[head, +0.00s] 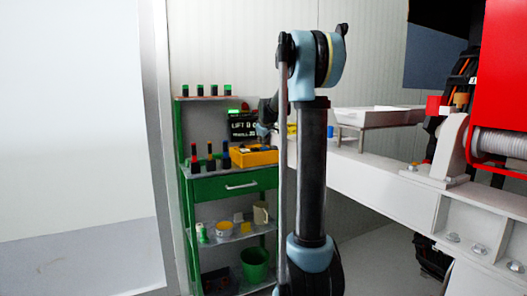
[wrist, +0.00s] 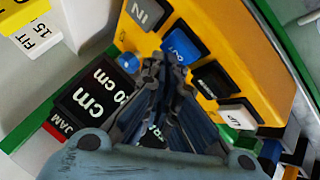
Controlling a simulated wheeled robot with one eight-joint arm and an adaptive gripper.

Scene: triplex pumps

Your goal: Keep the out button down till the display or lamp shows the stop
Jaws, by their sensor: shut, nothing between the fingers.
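The yellow button box (wrist: 262,78) fills much of the wrist view and stands on the green cart in the head view (head: 252,158). A blue button (wrist: 184,44) on it has white lettering that seems to read OUT, upside down.
A black button (wrist: 212,80) and a white button (wrist: 240,112) lie further along the box, near my fingers. A small blue round piece (wrist: 128,62) sits beside the display. The green cart (head: 205,188) holds several small items. A white beam (head: 385,172) stands at right.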

